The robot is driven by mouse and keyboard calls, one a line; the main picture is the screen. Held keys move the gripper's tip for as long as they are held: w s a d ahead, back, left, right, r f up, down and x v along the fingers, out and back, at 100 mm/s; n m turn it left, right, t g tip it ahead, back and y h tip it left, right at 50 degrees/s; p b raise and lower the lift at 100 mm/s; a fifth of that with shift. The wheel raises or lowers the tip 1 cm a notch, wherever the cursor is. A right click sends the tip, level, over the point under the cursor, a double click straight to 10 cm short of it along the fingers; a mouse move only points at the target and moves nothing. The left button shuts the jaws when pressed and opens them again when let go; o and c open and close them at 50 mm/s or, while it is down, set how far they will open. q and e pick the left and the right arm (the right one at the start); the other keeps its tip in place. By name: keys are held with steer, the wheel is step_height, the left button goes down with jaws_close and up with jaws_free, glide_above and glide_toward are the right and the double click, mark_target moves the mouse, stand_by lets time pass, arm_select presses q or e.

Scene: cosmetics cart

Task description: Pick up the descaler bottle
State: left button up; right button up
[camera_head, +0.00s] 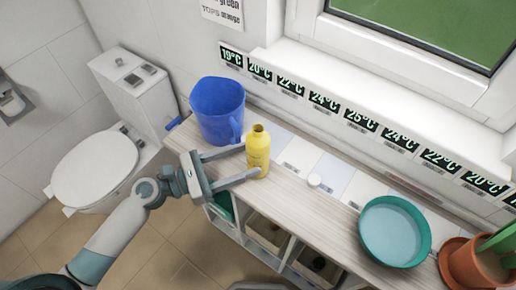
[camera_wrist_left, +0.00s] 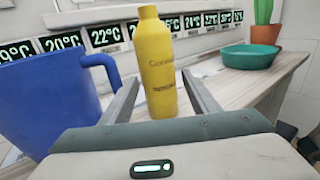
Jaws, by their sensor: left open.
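The descaler bottle is the yellow bottle (camera_head: 258,152), standing upright on the wooden shelf top. It also shows in the left wrist view (camera_wrist_left: 156,65), with dark lettering on its front. My left gripper (camera_head: 252,162) is open, with one finger on each side of the bottle near its lower half. In the left wrist view the bottle stands between the fingers (camera_wrist_left: 160,98) toward their tips, and I cannot tell whether either finger touches it. My right gripper is not in view.
A blue pitcher (camera_head: 217,108) stands close to the bottle on the left. A teal bowl (camera_head: 394,232) and a terracotta pot (camera_head: 478,264) are farther right. The wall with temperature labels (camera_head: 325,101) runs behind.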

mark_target(248, 159)
arm_select(q)
steer(key=x, duration=0.3)
steer(key=shift+w+d, duration=0.1)
steer(key=shift+d, duration=0.05)
steer(key=shift+w+d+r+p, duration=0.15)
steer(key=shift+w+d+p, duration=0.15)
steer(key=shift+d+p, duration=0.15)
steer(key=x, duration=0.4)
steer(key=shift+w, duration=0.15)
